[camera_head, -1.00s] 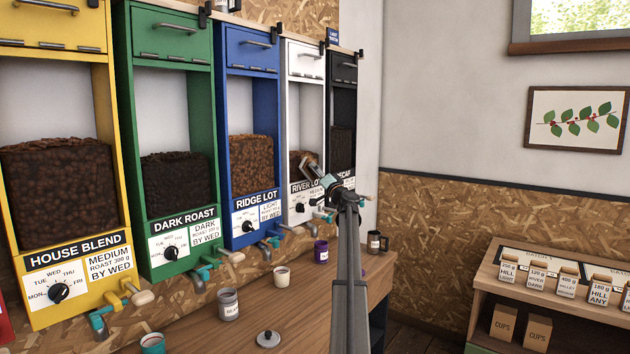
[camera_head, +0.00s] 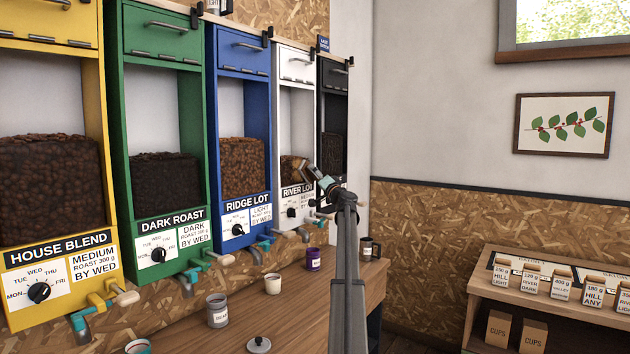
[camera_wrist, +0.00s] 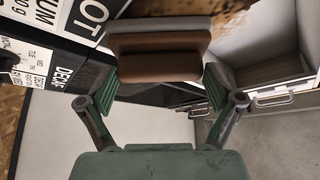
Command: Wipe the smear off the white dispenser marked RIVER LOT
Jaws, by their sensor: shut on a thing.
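The white dispenser (camera_head: 282,123) marked RIVER LOT stands between the blue and black ones. My gripper (camera_head: 308,175) is in front of its bean window, just above the name label (camera_head: 297,191). It is shut on a brown block with a grey layer, like a sponge (camera_wrist: 160,67). The block also shows in the head view (camera_head: 294,167), its far end at the window. In the wrist view my gripper's fingers (camera_wrist: 160,95) press it from both sides, and part of the LOT label (camera_wrist: 97,14) shows beside it. I cannot make out the smear or whether the block touches the dispenser.
The blue RIDGE LOT dispenser (camera_head: 210,120) is close on the left, the black DECAF dispenser (camera_head: 334,95) close on the right. Taps (camera_head: 303,235) stick out below. Cups, including a purple one (camera_head: 313,260), stand on the wooden counter (camera_head: 300,312) underneath.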

